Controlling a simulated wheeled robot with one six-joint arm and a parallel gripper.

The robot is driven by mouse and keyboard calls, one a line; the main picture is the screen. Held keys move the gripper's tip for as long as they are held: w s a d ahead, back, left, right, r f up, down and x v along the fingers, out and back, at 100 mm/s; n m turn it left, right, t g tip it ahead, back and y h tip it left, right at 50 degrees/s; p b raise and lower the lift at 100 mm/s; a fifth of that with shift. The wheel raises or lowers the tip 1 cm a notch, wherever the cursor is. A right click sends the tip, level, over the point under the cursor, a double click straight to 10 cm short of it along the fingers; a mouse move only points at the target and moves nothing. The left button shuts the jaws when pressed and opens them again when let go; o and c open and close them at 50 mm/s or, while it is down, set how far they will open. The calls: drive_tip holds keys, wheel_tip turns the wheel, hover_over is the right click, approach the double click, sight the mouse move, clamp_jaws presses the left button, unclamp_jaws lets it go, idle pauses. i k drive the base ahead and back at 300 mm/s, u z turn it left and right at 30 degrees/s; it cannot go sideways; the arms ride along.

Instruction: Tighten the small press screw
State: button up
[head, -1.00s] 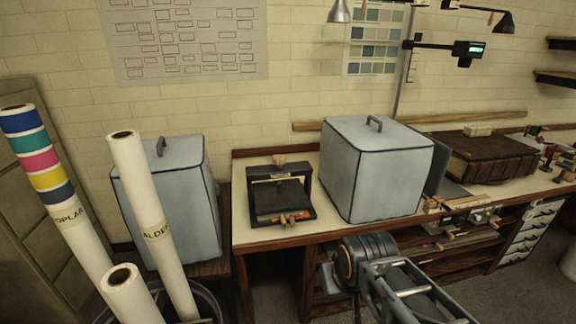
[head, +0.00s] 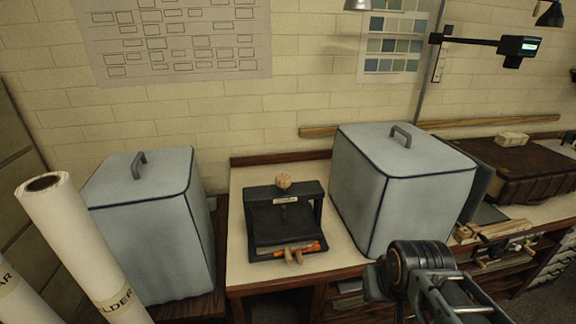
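The small press (head: 262,228) is a black frame standing on the left part of the pale bench top. A wooden knob (head: 284,182), apparently the press screw's handle, sits on its top bar. Another wooden piece (head: 293,256) sticks out at the lower front, beside an orange strip (head: 304,247). My arm shows at the lower right, right of the press and apart from it. The fingertips of my gripper cannot be made out, so its opening does not show.
A grey-blue covered box (head: 360,195) stands on the bench close right of the press; another (head: 150,240) stands to its left. Paper rolls (head: 75,235) fill the lower left. A thick brown book (head: 525,172) lies at the right. Bare bench top (head: 252,178) shows around the press.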

sight(283, 181)
drive_tip(key=i, duration=0.95)
drive_tip(key=u, duration=0.8)
